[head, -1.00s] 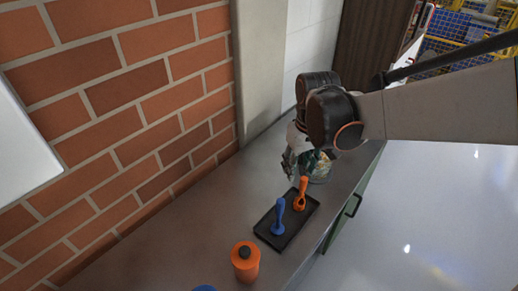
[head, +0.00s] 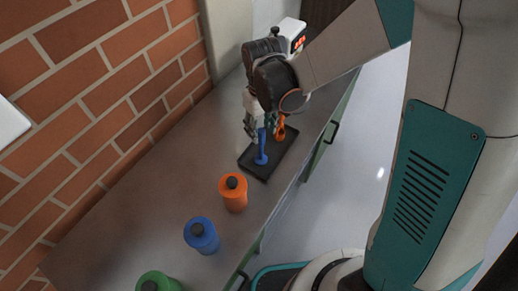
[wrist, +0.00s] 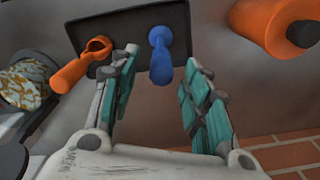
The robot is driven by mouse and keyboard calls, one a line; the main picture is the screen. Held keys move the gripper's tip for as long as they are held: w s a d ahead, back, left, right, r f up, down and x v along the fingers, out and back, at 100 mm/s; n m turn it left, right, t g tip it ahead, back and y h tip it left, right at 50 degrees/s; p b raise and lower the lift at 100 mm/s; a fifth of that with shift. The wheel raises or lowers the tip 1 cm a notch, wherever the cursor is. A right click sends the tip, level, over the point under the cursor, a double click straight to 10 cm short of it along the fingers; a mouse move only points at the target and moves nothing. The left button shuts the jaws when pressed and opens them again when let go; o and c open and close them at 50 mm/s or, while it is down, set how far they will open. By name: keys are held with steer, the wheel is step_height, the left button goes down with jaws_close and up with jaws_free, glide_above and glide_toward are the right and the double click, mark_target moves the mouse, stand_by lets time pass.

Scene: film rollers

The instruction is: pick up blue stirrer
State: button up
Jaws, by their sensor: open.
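The blue stirrer (head: 262,149) stands upright on the black tray (head: 263,171) in the head view. In the wrist view the blue stirrer (wrist: 161,56) lies ahead of the fingertips, between their lines. The orange stirrer (head: 281,127) stands beside it on the tray; it also shows in the wrist view (wrist: 80,64), by the left finger. My gripper (head: 257,132) is over the tray, close to the blue stirrer's top. In the wrist view my gripper (wrist: 160,82) is open, with nothing held between the fingers.
A brick wall (head: 90,110) borders the counter on the left. A round container with mottled contents (wrist: 27,82) is at left in the wrist view.

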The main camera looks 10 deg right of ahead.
mark_target(261, 141)
steer(key=shift+f+b, duration=1.1)
steer(key=shift+f, duration=2.4)
steer(key=shift+r, duration=0.1)
steer(key=shift+s, duration=0.1)
steer(key=shift+c, duration=0.3)
jaws_close()
